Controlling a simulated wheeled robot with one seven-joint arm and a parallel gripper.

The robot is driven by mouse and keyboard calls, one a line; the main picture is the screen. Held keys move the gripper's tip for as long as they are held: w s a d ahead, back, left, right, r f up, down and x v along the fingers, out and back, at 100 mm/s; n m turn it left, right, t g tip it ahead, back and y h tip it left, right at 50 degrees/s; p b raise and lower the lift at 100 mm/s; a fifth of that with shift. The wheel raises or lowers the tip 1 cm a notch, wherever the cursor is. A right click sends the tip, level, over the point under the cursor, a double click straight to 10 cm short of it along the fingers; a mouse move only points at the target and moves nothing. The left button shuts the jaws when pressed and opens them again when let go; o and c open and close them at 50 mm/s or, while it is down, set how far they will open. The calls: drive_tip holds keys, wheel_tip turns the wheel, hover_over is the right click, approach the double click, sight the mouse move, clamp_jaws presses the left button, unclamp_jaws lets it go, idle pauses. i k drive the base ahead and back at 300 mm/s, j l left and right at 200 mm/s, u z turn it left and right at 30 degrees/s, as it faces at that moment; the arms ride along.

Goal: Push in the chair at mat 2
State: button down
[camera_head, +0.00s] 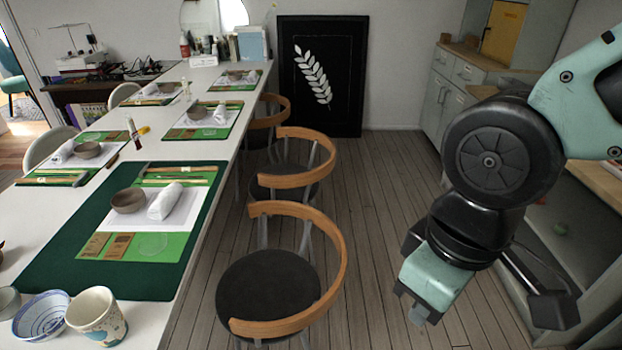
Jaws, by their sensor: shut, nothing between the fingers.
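Three chairs with curved wooden backs and dark round seats stand along the right side of the long white table (199,226). The nearest chair (268,293) stands farthest out, with a visible gap between its seat and the table. The middle chair (293,179) and the far chair (270,121) are closer to the table. A large dark green mat (53,259) lies on the table by the nearest chair, with smaller bright green mats beyond. No mat numbers are readable. My gripper (418,308) is shut and empty, pointing down right of the nearest chair, apart from it.
Drawers and shelves line the right wall behind my arm. A black framed leaf picture (321,76) stands at the far wall. The wooden floor (375,190) between chairs and cabinets is clear. A patterned cup (97,316) and bowl (41,317) stand at the near table end.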

sight(294, 181)
drive_tip(key=i+l+u, duration=0.15)
drive_tip(key=l, duration=0.25)
drive_tip(key=l+u, duration=0.15)
drive_tip(key=l, duration=0.3)
drive_tip(key=i+l+u, duration=0.1)
drive_tip(key=l, duration=0.35)
drive_tip(key=i+l+u, duration=0.25)
drive_tip(key=i+l, duration=0.25)
drive_tip(key=i+l+u, duration=0.25)
drive_tip(key=i+l, duration=0.2)
drive_tip(key=l, duration=0.15)
drive_tip(key=i+l+u, duration=0.2)
drive_tip(key=i+l, duration=0.9)
drive_tip(key=i, duration=0.05)
